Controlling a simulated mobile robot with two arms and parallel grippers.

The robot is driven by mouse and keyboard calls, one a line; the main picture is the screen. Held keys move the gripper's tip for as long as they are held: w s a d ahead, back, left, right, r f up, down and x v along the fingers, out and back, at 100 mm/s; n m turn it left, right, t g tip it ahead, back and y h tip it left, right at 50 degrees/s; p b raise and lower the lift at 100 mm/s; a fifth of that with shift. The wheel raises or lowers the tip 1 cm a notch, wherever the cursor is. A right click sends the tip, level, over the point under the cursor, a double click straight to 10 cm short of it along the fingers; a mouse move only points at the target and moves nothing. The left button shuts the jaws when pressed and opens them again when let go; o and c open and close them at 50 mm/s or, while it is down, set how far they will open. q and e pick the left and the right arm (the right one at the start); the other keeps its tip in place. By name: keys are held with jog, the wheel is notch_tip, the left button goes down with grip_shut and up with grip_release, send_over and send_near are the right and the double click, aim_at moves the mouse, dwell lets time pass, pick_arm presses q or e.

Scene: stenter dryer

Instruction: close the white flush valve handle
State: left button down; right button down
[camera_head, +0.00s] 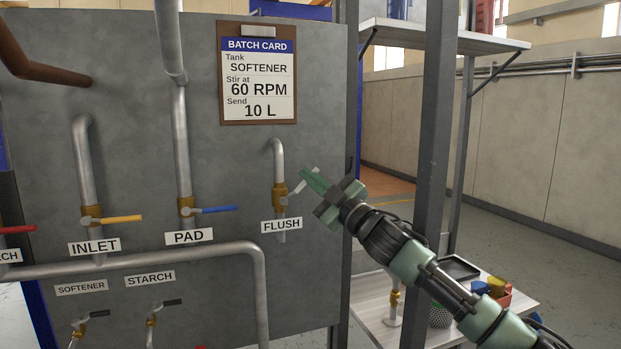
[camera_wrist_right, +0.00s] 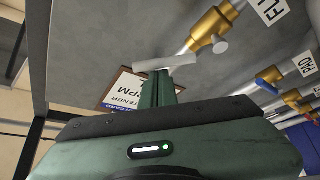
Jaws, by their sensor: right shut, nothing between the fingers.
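The white flush valve handle (camera_head: 299,187) sits on a brass valve (camera_head: 279,196) in the pipe above the FLUSH label (camera_head: 281,225). It points up and to the right, at a slant to the upright pipe. My right gripper (camera_head: 312,180) is at the handle's outer end, its green fingers shut with nothing between them. In the right wrist view the white handle (camera_wrist_right: 165,63) lies across just beyond the fingertips (camera_wrist_right: 157,78). I cannot tell whether they touch. The fingers partly cover the handle's end in the head view. My left gripper is not in view.
A batch card (camera_head: 257,118) hangs above. A dark post (camera_head: 431,150) and a white table (camera_head: 372,300) with small items stand right of the panel.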

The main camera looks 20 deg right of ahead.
jog(key=shift+f, duration=0.1)
notch_tip(320, 180, down, 5)
jog(key=d+m+t+h+b, duration=0.3)
jog(key=m+h+b, duration=0.4)
jog(key=m+b, duration=0.3)
jog(key=shift+f+m+t+b, duration=0.15)
jog(key=shift+m+t+b, duration=0.2)
jog(key=shift+m, duration=0.55)
jog(key=shift+f, duration=0.1)
